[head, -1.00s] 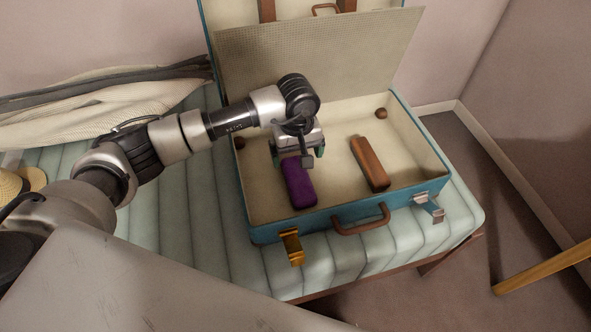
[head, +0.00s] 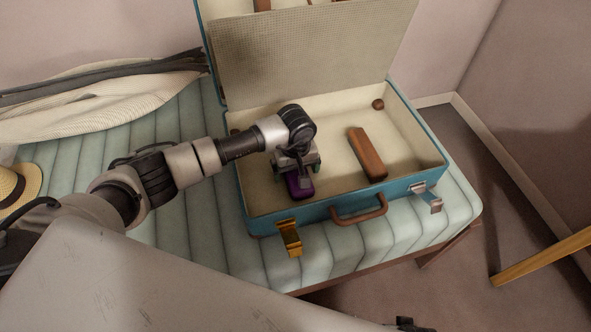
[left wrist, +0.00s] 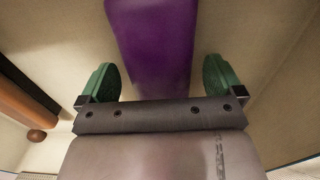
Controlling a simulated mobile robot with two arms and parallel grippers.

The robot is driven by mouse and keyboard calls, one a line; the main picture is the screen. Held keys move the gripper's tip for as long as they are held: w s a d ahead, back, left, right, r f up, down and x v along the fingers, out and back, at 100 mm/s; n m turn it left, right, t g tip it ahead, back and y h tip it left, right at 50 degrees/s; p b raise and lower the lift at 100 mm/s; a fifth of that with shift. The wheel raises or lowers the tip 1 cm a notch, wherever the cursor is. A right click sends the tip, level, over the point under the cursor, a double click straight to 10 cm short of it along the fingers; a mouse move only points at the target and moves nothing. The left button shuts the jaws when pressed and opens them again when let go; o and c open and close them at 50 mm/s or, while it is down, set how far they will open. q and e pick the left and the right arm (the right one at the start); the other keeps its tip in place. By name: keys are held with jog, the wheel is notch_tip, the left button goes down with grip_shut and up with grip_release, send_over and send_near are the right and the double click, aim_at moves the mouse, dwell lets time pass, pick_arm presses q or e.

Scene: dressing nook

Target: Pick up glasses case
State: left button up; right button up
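A long purple case (head: 301,190) lies in the open suitcase, left of its middle. My left gripper (head: 297,172) is right above it and hides its far part in the head view. In the left wrist view the purple case (left wrist: 152,42) runs between the two green-padded fingers of the left gripper (left wrist: 160,80). The fingers are open, with a gap on each side of the case. A similar long brown case (head: 367,154) lies in the suitcase to the right. My right gripper cannot be made out.
The teal suitcase (head: 318,215), cream inside, stands open on a padded green bench (head: 180,215), its lid leaning back. Its front has a handle and two latches. A small brown ball (head: 378,104) lies in its back right corner. A straw hat (head: 22,185) lies at left.

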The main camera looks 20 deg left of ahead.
pick_arm(q)
jog(key=c, duration=1)
